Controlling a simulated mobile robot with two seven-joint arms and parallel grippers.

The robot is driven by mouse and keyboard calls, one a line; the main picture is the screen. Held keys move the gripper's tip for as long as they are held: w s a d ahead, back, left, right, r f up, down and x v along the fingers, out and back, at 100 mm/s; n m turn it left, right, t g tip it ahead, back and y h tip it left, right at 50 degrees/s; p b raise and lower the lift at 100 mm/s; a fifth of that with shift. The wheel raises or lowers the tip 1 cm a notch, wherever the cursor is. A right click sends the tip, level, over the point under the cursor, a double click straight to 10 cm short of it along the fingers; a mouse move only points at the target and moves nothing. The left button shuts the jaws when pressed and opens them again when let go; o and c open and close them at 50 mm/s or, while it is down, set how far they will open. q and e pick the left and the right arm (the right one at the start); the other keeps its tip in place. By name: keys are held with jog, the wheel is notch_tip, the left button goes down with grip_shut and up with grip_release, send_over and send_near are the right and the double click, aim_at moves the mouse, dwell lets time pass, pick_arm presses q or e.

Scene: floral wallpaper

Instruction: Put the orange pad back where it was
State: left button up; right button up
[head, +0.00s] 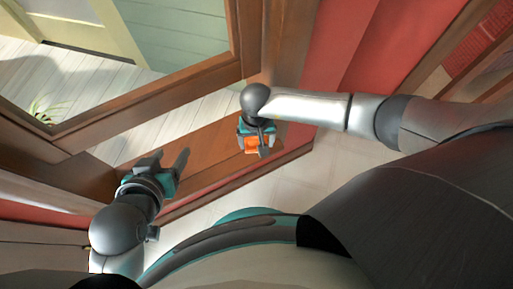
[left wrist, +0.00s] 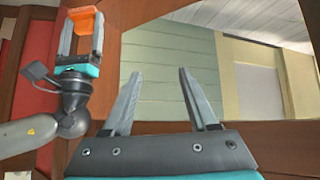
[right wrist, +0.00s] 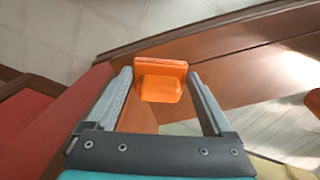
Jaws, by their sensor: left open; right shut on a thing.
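The orange pad (head: 251,145) is a small block with a wider flat plate at one end. My right gripper (right wrist: 162,78) is shut on it, with the pad between its fingertips. In the head view the pad shows over the brown wooden ledge (head: 210,152); I cannot tell whether it touches the ledge. The left wrist view also shows the pad (left wrist: 84,20) at the tips of my right gripper's fingers. My left gripper (head: 167,158) is open and empty, at the left part of the same ledge. No empty place for the pad can be made out.
A wooden window frame (head: 170,88) stands behind the ledge, with white floorboards (head: 95,72) and a green wall (head: 185,35) beyond it. A red wall (head: 335,45) is at the right. Pale tiled floor (head: 325,158) lies on the near side of the ledge.

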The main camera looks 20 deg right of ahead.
jog(key=shift+f+b, duration=0.3)
jog(key=shift+f, duration=0.4)
jog(key=shift+f+b, duration=0.6)
jog(key=shift+f, duration=0.4)
jog(key=shift+f+b, duration=0.3)
jog(key=shift+f, duration=0.2)
pick_arm(q)
jog(key=shift+w+d+r+t+h, duration=0.2)
jog(key=shift+d+r+t+h, duration=0.2)
jog(key=shift+d+t, duration=0.45)
jog(key=shift+w+d+r+t+h, duration=0.25)
jog(key=shift+d+t+h, duration=0.2)
jog(key=shift+d+t, duration=0.35)
jog(key=shift+w+d+r+t+h, duration=0.15)
jog(key=shift+d+r+t+h, duration=0.25)
jog(key=shift+d+t, duration=0.45)
pick_arm(e)
jog(key=shift+f, duration=0.25)
jog(key=shift+f, duration=0.1)
jog(key=shift+f+b, duration=0.1)
jog(key=shift+b, duration=0.25)
jog(key=o, duration=1.2)
pick_arm(q)
jog(key=shift+d+t, duration=0.1)
jog(key=shift+t, duration=0.2)
